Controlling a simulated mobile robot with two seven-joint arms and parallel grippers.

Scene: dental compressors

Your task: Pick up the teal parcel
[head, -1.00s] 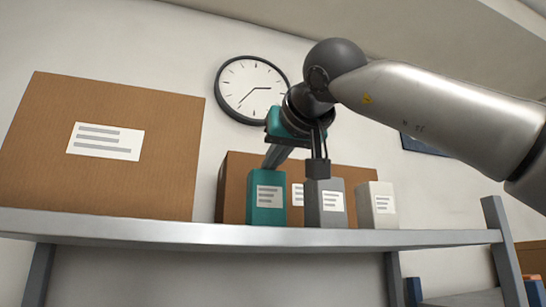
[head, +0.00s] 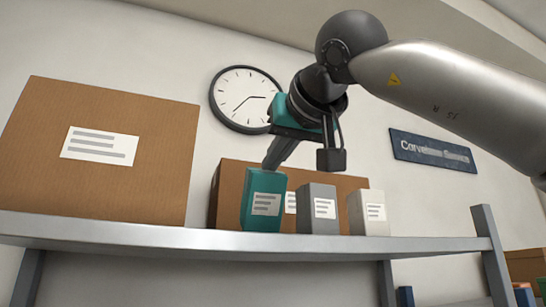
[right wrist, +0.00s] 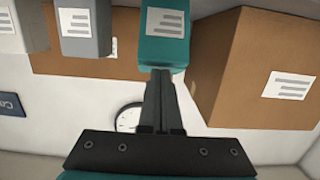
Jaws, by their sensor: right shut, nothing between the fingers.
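My left gripper is out of view.
A grey box (head: 319,196) stands close to the right of the parcel, then a white box (head: 368,222). A brown carton (head: 226,190) is behind them. A large carton (head: 100,180) fills the left. A clock (head: 245,85) and a blue sign (head: 433,150) are on the wall.

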